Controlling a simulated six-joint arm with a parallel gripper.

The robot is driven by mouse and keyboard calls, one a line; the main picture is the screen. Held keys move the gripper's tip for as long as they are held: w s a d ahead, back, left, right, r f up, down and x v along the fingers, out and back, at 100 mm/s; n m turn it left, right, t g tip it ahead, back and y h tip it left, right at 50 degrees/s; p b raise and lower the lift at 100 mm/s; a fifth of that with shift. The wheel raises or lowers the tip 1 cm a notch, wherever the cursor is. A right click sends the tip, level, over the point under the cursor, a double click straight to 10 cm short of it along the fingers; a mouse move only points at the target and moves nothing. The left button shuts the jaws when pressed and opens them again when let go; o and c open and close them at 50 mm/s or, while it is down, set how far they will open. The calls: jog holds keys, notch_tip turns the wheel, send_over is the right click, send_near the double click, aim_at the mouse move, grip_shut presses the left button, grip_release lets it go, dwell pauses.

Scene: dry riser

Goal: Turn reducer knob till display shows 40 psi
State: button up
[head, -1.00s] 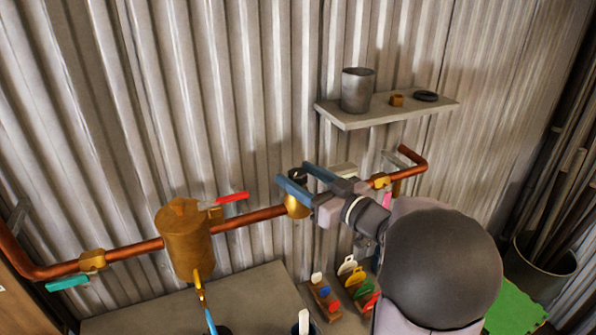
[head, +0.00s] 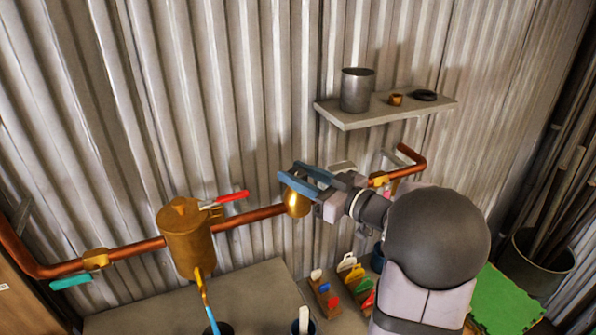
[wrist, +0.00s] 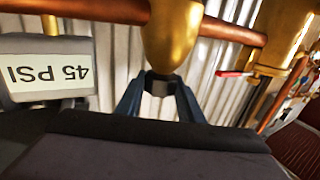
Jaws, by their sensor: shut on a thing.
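The reducer's rounded brass body (head: 297,201) sits on the copper pipe in the head view. It also shows at the top of the wrist view (wrist: 170,35). My gripper (wrist: 159,82) is shut on the dark reducer knob (wrist: 159,86), one blue finger on each side of it. The display (wrist: 45,72) in the wrist view is upside down and reads 45 PSI.
A brass filter pot (head: 187,240) with a red lever (head: 232,197) is left on the same pipe. A teal lever (head: 71,282) is further left. A shelf (head: 385,112) with a metal cup (head: 357,90) is above right.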

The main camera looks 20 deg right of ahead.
jog(key=shift+n+g+y+p, duration=0.65)
jog(key=shift+n+g+y, duration=0.85)
jog(key=shift+y, duration=0.6)
jog(key=o, duration=1.1)
jog(key=shift+c, duration=0.2)
jog(key=shift+s+r, duration=0.1)
jog(key=shift+t+h, duration=0.5)
